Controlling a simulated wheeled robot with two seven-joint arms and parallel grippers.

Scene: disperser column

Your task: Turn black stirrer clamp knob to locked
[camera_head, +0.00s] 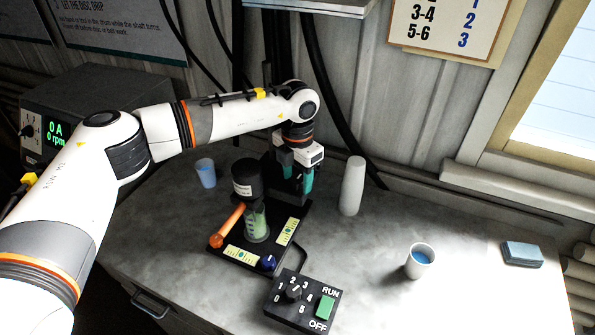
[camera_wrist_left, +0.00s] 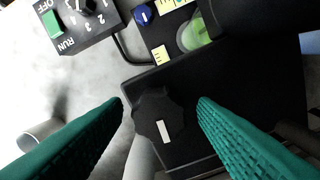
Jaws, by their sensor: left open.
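The black stirrer clamp knob (camera_wrist_left: 157,114) is a dark, lobed disc with a short white mark, which runs nearly up and down in the left wrist view, slightly tilted. In the head view I cannot make the knob out behind my gripper. My left gripper (camera_wrist_left: 160,102) is open, with one teal finger on each side of the knob in the picture. Contact cannot be told. In the head view the left gripper (camera_head: 297,178) points down at the back of the stirrer's black base (camera_head: 277,256). My right gripper is not in view.
A black motor head (camera_head: 247,178) stands over a jar of green liquid (camera_head: 257,224), beside an orange handle (camera_head: 228,226). A control box (camera_head: 303,302) sits in front. A white cup stack (camera_head: 352,185) stands close right of my gripper. A cup (camera_head: 420,262) is further right.

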